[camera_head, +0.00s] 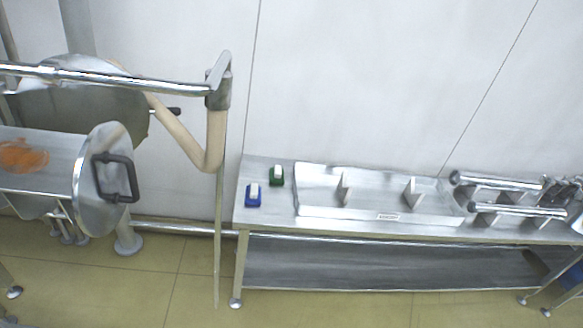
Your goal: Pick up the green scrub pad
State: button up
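A small green scrub pad with a white top (276,176) sits near the left end of a steel table (264,214), toward the back. A similar blue pad with a white top (253,196) sits just in front of it and a little to its left. The two look apart from each other. No gripper shows in the head view, so its state and its distance from the pad cannot be seen.
A shallow steel tray (322,212) lies right of the pads. Metal rods and fittings (495,182) fill the table's right end. Tiled floor (190,290) is open in front.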

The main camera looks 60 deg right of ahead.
aim_at(276, 174)
jog(key=z, duration=1.45)
